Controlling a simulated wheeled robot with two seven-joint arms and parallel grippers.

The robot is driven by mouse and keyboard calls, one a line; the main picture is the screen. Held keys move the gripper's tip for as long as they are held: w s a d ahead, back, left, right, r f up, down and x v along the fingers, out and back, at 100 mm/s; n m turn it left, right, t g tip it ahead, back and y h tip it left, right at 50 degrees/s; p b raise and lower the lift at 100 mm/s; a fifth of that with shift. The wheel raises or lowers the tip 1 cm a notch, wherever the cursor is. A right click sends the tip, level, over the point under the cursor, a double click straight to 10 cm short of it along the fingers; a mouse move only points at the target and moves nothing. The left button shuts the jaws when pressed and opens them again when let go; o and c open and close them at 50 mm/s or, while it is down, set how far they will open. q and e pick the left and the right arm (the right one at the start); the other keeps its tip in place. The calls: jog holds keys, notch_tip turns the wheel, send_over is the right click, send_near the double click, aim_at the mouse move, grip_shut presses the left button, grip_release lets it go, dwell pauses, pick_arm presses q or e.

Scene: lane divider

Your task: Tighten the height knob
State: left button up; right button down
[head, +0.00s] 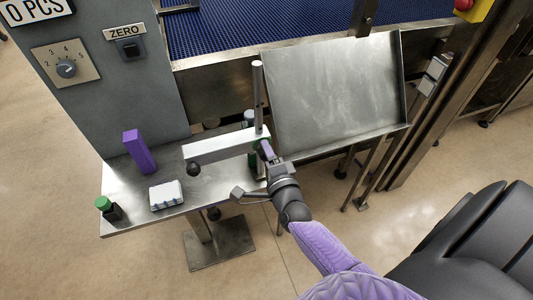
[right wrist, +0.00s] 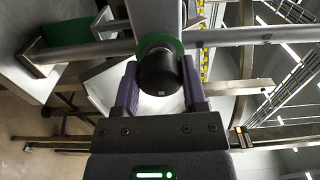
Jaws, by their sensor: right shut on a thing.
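The height knob (right wrist: 160,74) is a black round knob in front of a green ring, seen in the right wrist view. My right gripper (right wrist: 160,90) has its two purple fingers on either side of it and is shut on it. In the head view the right gripper (head: 267,154) reaches the clamp at the upright post (head: 258,90) and hides most of the knob. My left gripper is not in view.
A grey panel with a dial (head: 66,69) stands at left, a blue belt (head: 240,25) behind.

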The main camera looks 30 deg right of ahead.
jog(key=shift+s+f, duration=0.1)
jog(key=shift+f, duration=0.05)
dwell(0.3)
jog(key=shift+c, duration=0.7)
grip_release()
jog(key=p+v, duration=0.1)
jog(key=v, duration=0.9)
jog(key=shift+p, duration=0.3)
jog(key=shift+d, duration=0.1)
